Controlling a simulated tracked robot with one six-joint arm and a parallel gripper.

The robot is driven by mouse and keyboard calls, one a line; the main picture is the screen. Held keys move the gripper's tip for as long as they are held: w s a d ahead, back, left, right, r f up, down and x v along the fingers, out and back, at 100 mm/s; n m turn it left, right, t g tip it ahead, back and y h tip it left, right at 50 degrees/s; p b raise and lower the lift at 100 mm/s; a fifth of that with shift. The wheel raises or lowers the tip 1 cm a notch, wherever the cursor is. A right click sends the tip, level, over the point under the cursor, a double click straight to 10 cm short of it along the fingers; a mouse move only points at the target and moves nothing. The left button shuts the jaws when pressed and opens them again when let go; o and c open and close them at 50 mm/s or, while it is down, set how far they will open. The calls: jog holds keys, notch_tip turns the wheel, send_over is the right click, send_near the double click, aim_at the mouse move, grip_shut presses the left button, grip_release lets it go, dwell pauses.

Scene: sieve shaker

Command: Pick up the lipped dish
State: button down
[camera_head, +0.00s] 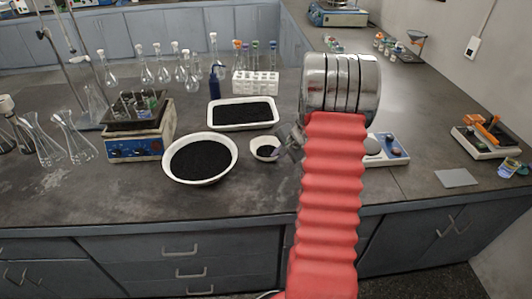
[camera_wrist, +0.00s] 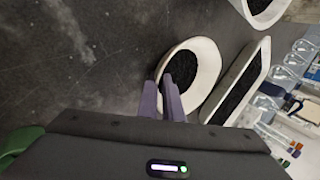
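The lipped dish appears to be the small white round dish (camera_head: 256,143) holding dark granules, on the bench right of the large bowl. It also shows in the wrist view (camera_wrist: 209,58), with a pale rim around dark contents. My gripper (camera_head: 284,148) is at the dish's right edge in the head view. In the wrist view its two purple fingers (camera_wrist: 160,88) are close together with a narrow gap, at the dish's near-left rim. One finger overlaps the dish in the picture. I cannot tell whether they press on the rim.
A large white bowl (camera_head: 229,169) of black granules stands left of the dish. A white rectangular tray (camera_head: 213,118) of granules lies behind it. A hotplate (camera_head: 139,147) and flasks stand left, a tube rack (camera_head: 255,84) behind, a balance (camera_head: 398,154) right. The front bench strip is clear.

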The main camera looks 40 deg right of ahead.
jog(key=shift+r, duration=0.1)
dwell(0.5)
notch_tip(320, 180, up, 10)
dwell(0.4)
jog(key=shift+a, duration=0.1)
dwell(0.5)
